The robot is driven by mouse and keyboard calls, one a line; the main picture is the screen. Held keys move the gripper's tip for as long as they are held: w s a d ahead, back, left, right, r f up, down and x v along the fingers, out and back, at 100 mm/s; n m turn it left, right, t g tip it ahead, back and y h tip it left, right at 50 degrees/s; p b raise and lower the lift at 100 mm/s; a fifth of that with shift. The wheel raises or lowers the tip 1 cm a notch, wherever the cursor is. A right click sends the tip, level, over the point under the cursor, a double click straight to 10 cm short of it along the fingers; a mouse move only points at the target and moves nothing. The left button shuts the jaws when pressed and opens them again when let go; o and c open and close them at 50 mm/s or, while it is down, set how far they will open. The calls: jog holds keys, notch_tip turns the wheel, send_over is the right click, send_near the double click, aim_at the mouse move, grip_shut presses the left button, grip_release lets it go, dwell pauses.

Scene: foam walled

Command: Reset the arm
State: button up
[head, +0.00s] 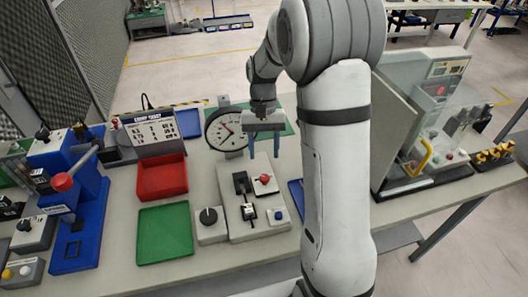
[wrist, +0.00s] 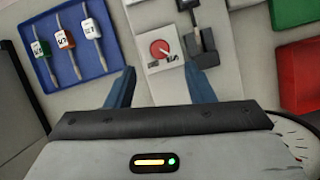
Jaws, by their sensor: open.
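My gripper (head: 264,144) hangs over the back part of the workbench, between the round dial gauge and my arm. Its two blue fingers are apart with nothing between them, and they also show in the wrist view (wrist: 160,88). My arm rises in the middle of the head view and hides part of the bench behind it. Below and in front of the fingers is a pale panel (head: 232,185) with a red knob (head: 265,179) and a dark lever (head: 242,184). The red knob shows just beyond the fingers in the wrist view (wrist: 160,49).
A dial gauge (head: 226,130) stands close left of my gripper. A red tray (head: 162,177) and a green tray (head: 165,233) lie to the left, beside a blue lever press (head: 80,215). A blue tray with tagged items (wrist: 72,75) lies nearby. A grey machine (head: 425,90) stands right.

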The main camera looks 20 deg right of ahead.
jog(key=s+r+n+t, duration=0.1)
jog(key=s+r+t, duration=0.2)
jog(key=s, duration=0.6)
jog(key=s+r+n+t+h, duration=0.1)
jog(key=s+r+t, duration=0.3)
jog(key=s+r, duration=0.3)
jog(key=shift+s+d+t, duration=0.25)
jog(key=shift+s+t, duration=0.05)
jog(key=shift+s, duration=0.6)
